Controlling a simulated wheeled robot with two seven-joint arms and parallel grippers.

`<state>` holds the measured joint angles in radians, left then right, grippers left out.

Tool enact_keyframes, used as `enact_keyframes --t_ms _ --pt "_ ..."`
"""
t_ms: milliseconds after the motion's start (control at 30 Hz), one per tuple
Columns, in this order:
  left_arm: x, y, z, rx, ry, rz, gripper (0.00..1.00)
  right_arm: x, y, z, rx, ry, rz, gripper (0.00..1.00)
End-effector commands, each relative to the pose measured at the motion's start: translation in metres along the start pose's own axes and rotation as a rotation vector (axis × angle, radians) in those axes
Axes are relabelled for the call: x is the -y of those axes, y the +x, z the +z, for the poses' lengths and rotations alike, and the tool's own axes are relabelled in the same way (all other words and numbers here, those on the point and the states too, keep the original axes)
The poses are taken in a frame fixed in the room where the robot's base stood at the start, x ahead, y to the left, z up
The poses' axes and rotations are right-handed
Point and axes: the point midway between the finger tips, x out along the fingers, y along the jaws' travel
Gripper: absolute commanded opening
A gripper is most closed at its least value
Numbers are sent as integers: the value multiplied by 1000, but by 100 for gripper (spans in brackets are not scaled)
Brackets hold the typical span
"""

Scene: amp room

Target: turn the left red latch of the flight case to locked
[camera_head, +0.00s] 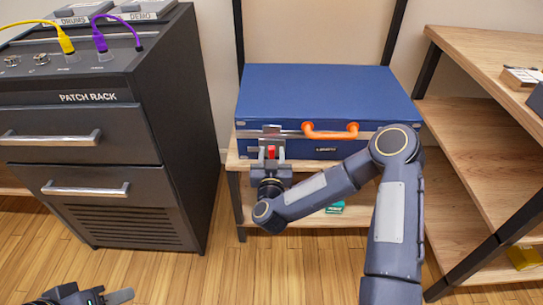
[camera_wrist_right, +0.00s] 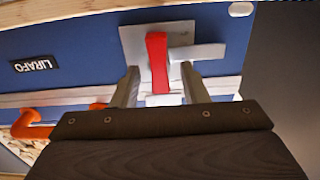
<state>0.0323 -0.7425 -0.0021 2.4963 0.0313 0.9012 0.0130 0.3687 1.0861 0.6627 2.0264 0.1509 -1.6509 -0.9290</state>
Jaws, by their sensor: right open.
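The blue flight case (camera_head: 320,92) lies closed on a wooden shelf, with an orange handle (camera_head: 330,133) on its front. The left red latch (camera_head: 271,152) is on the case front, left of the handle. In the right wrist view the red latch lever (camera_wrist_right: 157,62) stands nearly upright on a silver plate. My right gripper (camera_head: 271,157) is open at this latch. Its fingers (camera_wrist_right: 163,92) are on either side of the lever's lower end, with gaps visible. My left gripper (camera_head: 100,296) is at the bottom left, partly cut off, far from the case.
A dark patch rack (camera_head: 90,120) with drawers and plugged yellow and purple cables stands at left. A wooden shelf unit (camera_head: 480,150) stands at right. A teal item (camera_head: 335,208) lies on the shelf below the case. The wooden floor (camera_head: 190,275) in front is clear.

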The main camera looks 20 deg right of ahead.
Motion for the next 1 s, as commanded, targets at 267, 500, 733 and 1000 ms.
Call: enact_keyframes --t_ms 267,500,733,1000 --pt "0 0 0 0 0 0 40 0 0 0 0 0 0 16" --pt "0 0 0 0 0 0 40 0 0 0 0 1 0 0" --pt "1 1 1 0 0 0 40 0 -1 0 0 33 0 0" --pt "1 3 2 0 0 0 40 -1 -1 1 2 80 0 0"
